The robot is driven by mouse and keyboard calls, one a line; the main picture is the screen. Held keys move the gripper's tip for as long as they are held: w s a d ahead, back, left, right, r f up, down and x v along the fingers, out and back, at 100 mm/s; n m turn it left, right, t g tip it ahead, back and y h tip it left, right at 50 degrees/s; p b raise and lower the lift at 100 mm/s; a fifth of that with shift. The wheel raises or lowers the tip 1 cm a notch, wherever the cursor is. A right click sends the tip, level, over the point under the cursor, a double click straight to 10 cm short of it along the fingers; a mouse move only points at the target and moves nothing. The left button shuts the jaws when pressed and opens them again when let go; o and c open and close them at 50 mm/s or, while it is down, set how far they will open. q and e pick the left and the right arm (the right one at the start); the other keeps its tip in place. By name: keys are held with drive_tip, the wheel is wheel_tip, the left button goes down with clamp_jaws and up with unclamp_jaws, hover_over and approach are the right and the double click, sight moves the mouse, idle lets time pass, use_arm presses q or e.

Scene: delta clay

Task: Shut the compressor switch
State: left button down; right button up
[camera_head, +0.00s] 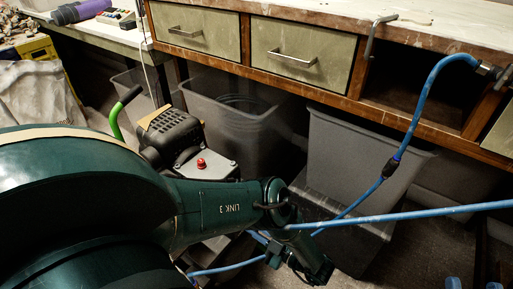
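The compressor (172,136) stands on the floor left of centre, below the bench. It has a black ribbed motor and a green-gripped handle. A red knob, which looks like its switch (201,163), sits on a grey box on its right side. My large dark green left arm covers the lower left and passes in front of the compressor's lower part. I cannot make out the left gripper's fingers. Two blue fingertips, apart, which look like my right gripper (474,285), show at the bottom right edge, far from the switch with nothing seen between them.
A workbench with drawers (297,57) runs along the back. Grey plastic bins (356,150) stand under it. A blue air hose (417,105) hangs from the bench and crosses the right side towards my arm. A yellow crate (37,48) is at the upper left.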

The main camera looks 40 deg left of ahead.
idle(0.4)
use_arm(q)
drive_tip(key=c, duration=1.5)
unclamp_jaws()
drive_tip(key=shift+d, duration=0.15)
